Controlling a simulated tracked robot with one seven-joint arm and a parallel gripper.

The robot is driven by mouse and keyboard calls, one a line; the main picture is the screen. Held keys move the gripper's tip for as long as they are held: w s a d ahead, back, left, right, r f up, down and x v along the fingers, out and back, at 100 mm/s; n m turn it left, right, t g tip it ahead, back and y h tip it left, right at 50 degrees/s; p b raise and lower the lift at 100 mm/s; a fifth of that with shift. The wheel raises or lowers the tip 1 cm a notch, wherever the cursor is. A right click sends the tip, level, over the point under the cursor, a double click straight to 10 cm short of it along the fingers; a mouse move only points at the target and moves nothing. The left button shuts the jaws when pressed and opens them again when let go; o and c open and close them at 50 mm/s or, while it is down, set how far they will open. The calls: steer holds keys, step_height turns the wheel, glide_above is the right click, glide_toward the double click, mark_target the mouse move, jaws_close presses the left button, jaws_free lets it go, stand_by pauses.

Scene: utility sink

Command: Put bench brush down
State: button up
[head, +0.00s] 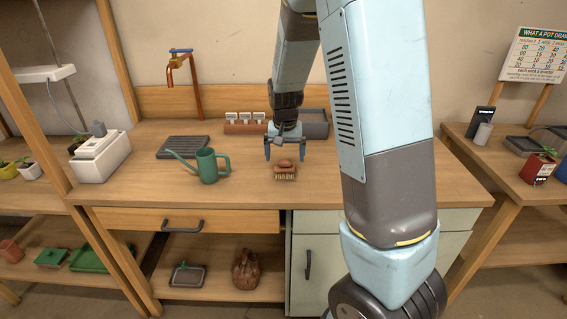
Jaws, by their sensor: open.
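The bench brush (284,175) has a brown body and pale bristles pointing down at the front. It sits on the wooden worktop (330,183), right of the watering can. My gripper (285,155) is above and just behind the brush, pointing down, with its two fingers spread wide. The fingertips are apart from each other and nothing shows held between them. I cannot tell whether a fingertip touches the brush.
A green watering can (208,167) stands left of the brush. Behind are a dark slatted tray (184,147), a copper tap (196,90), a terracotta planter with labels (244,127) and a grey bin (314,124). The worktop is clear in front and right of the brush.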

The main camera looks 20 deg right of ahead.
steer(key=s+r+n+t+y, duration=0.1)
steer(key=s+r+n+t, duration=0.1)
steer(key=s+r, duration=1.5)
steer(key=s+r+n+t, duration=0.1)
steer(key=s+r, duration=0.4)
steer(key=s, duration=0.6)
steer(key=shift+n+t+h, duration=0.3)
steer(key=shift+t, duration=0.2)
steer(key=shift+a, duration=0.1)
